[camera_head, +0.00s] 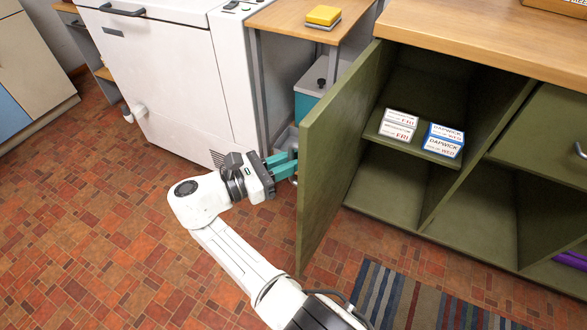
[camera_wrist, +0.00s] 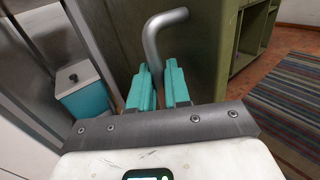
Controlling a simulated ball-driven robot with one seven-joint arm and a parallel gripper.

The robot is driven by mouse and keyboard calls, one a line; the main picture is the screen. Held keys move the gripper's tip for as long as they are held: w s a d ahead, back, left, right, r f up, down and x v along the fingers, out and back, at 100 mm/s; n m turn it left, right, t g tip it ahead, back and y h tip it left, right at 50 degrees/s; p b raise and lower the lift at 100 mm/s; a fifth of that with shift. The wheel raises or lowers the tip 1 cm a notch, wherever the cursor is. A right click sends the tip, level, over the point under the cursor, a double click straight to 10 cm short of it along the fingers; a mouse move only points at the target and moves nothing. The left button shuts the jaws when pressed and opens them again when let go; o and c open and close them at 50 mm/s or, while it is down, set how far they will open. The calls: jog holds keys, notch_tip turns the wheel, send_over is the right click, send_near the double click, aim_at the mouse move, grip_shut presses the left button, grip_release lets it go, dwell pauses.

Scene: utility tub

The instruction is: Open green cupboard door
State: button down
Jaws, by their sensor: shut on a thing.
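The green cupboard door (camera_head: 328,165) stands wide open, swung out from the cupboard (camera_head: 375,200), so its shelves and lower space show. My gripper (camera_head: 285,167) is at the door's outer face, on its left side in the head view. In the wrist view my teal fingers (camera_wrist: 160,88) are shut on the grey bent-bar handle (camera_wrist: 152,42), which runs down between them. The door panel (camera_wrist: 207,45) lies behind the handle. In the head view the handle is mostly hidden by the fingers.
Small labelled boxes (camera_head: 398,124) sit on the cupboard shelf. A white machine (camera_head: 170,80) and a small wood-topped table (camera_head: 300,18) stand left of the door. A teal bin (camera_wrist: 80,92) is close to my gripper. A striped rug (camera_head: 400,300) lies in front; the tiled floor at left is clear.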

jog(key=shift+w+d, duration=0.2)
jog(key=shift+w, duration=0.15)
jog(key=c, duration=1.5)
grip_release()
jog(key=shift+o, duration=1.2)
jog(key=shift+d, duration=0.3)
jog(key=shift+a, duration=0.2)
jog(key=b+v, duration=0.1)
jog(key=v, duration=0.9)
jog(key=shift+a, duration=0.4)
jog(key=shift+s, duration=0.15)
